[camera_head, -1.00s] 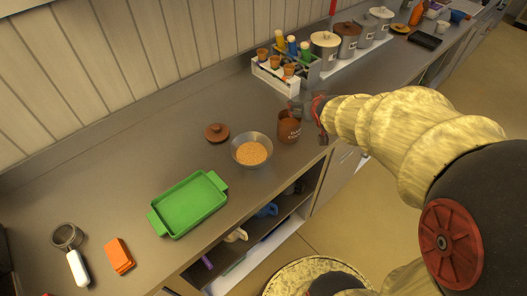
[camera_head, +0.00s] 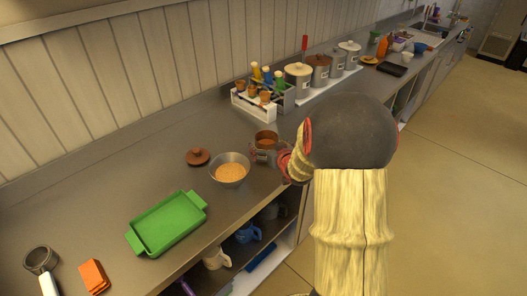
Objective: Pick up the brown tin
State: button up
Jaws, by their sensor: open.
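The brown tin (camera_head: 265,136) stands upright on the steel counter, open at the top, with brown contents visible inside. Its lower part is mostly hidden behind my gripper. My gripper (camera_head: 267,155) is open at the near side of the tin, with its grey fingers at the tin's wall. I cannot tell whether the fingers touch it. My arm comes in from the lower right.
A metal bowl of orange grains (camera_head: 230,172) stands close left of the tin, and a brown lid (camera_head: 198,156) lies behind the bowl. A green tray (camera_head: 167,222) is front left. A white bottle rack (camera_head: 243,112) and lidded pots (camera_head: 298,84) stand behind.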

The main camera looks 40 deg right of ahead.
aim_at(263, 142)
jog(key=b+x, duration=0.1)
jog(key=x, duration=0.3)
jog(key=b+x, duration=0.1)
jog(key=x, duration=0.1)
jog(key=shift+w+d+f+b, duration=0.2)
jog(key=shift+f+b, duration=0.15)
jog(key=shift+f, duration=0.1)
jog(key=shift+c, duration=0.8)
jog(key=c, duration=1.1)
jog(key=shift+c, duration=0.4)
jog(key=shift+r, duration=0.15)
